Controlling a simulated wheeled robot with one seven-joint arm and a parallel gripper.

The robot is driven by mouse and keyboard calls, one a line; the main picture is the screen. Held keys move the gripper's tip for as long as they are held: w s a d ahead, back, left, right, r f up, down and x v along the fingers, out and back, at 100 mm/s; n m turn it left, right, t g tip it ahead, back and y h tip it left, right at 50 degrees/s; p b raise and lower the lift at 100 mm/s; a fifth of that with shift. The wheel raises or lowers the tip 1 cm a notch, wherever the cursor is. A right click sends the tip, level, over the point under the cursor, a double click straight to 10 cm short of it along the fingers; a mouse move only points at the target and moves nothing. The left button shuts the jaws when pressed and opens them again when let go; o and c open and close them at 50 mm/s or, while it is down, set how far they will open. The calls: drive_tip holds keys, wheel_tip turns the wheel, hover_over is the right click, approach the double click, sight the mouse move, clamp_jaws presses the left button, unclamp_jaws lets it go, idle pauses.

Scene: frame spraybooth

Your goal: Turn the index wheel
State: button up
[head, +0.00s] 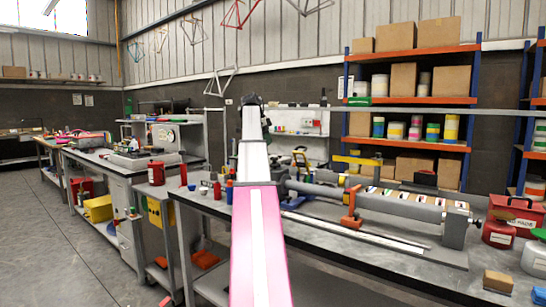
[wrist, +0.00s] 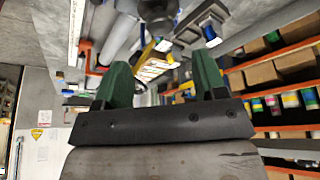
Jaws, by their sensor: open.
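A long grey tube fixture (head: 400,207) lies along the bench, with orange and yellow clamps on it. At its left end, just right of my arm, is a dark round part (head: 300,162) that may be the index wheel; it is small and partly hidden, so I cannot be sure. My arm reaches up and away over the bench, and my gripper (head: 251,101) is at its far end, small and dark. In the wrist view, my gripper's two green fingers (wrist: 162,75) are apart with nothing between them. The fixture shows beyond them, tilted and apart from the fingers.
Orange-and-blue shelving (head: 418,101) with boxes and tins stands behind. Another workbench (head: 100,160) is at left. The floor at far left is clear.

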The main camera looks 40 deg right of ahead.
sight(274, 163)
drive_tip(key=x, duration=0.8)
drive_tip(key=c, duration=0.9)
